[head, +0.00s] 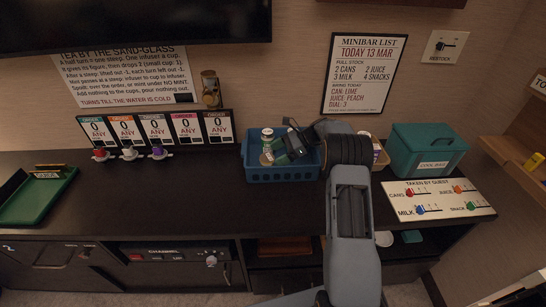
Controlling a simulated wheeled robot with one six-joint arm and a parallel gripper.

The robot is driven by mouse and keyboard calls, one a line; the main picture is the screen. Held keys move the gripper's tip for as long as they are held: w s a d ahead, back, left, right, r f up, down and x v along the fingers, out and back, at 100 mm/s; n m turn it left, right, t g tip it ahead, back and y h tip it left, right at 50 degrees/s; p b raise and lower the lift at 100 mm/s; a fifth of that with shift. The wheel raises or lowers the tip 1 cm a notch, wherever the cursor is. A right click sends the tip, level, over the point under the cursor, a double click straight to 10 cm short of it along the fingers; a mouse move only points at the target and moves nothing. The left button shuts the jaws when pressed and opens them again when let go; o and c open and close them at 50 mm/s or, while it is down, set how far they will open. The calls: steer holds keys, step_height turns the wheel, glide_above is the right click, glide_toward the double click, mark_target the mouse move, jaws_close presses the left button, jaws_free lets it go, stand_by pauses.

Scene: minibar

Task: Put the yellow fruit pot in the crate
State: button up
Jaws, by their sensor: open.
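The blue crate (283,174) stands on the dark counter below the minibar list. A bottle with a pale cap (267,136) stands in its left part, with something greenish beside it. My gripper (289,146) is over the crate, close to these items; its jaws are open. Whether it touches anything in the crate I cannot tell. I cannot make out a yellow fruit pot for certain; my gripper and forearm hide part of the crate. A small yellow item (535,160) lies on the wooden shelf at the far right, too small to identify.
A teal cool bag (428,150) and a white taken-by-guest board (438,199) with coloured knobs are right of my arm. A tan container (380,154) is partly hidden behind it. A green tray (38,197) lies far left. The counter left of the crate is mostly clear.

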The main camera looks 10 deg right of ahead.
steer(key=v, duration=0.8)
steer(key=s+a+r+n+h, duration=0.3)
steer(key=s+a+r+n, duration=0.1)
steer(key=s+a+r, duration=0.15)
steer(key=s+a+n+t+h, duration=0.2)
steer(key=s+n+h, duration=0.7)
steer(key=s, duration=1.6)
steer(key=a+n, duration=0.2)
steer(key=n, duration=0.3)
steer(key=shift+s+r+n, duration=0.3)
steer(key=shift+r, duration=0.1)
